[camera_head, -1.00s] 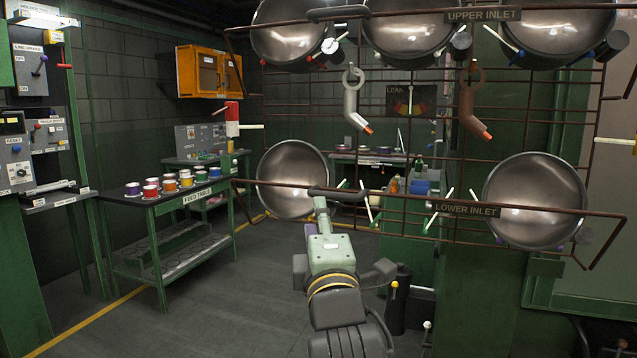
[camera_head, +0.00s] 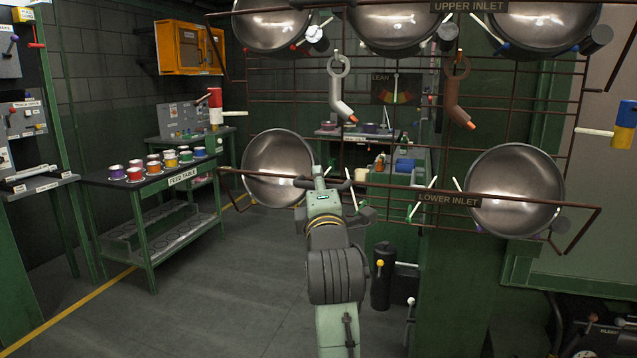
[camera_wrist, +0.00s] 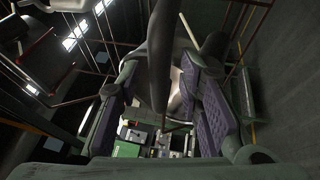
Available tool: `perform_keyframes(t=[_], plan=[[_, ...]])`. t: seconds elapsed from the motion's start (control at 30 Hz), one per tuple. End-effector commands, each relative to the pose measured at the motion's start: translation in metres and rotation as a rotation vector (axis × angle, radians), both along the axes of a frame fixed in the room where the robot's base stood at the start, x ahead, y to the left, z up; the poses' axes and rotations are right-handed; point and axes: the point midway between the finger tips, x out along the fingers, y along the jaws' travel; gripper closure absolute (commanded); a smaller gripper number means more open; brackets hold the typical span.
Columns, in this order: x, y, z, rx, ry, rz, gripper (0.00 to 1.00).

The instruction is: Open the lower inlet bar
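The lower inlet bar (camera_head: 560,205) is a rusty brown bar across the front of the lower rack, with a "LOWER INLET" plate (camera_head: 448,198) and a dark grip section (camera_head: 343,185) left of centre. My gripper (camera_head: 318,172) is at this grip, its tip overlapping the bar in the head view. In the wrist view the two purple-padded fingers (camera_wrist: 158,115) stand well apart. The dark grip (camera_wrist: 160,60) passes between them, with a gap visible on each side. My gripper hides part of the bar in the head view.
Metal pans hang behind the bar at left (camera_head: 278,168) and right (camera_head: 515,190). The upper inlet bar (camera_head: 400,10) crosses above, with two hooks hanging below. A feed table (camera_head: 160,182) with cups stands left. The floor between is clear.

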Motion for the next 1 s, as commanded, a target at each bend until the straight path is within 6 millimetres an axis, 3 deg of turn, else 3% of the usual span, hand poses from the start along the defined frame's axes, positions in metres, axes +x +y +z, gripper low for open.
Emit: perform_keyframes(t=[0.2, 0.7, 1.0], plan=[[0.0001, 0.0, 0.0, 0.0, -0.001, 0.0, 0.68], [-0.0002, 0.0, 0.0, 0.0, 0.0, 0.0, 1.0], [-0.0002, 0.0001, -0.0002, 0.001, 0.0, 0.0, 1.0]])
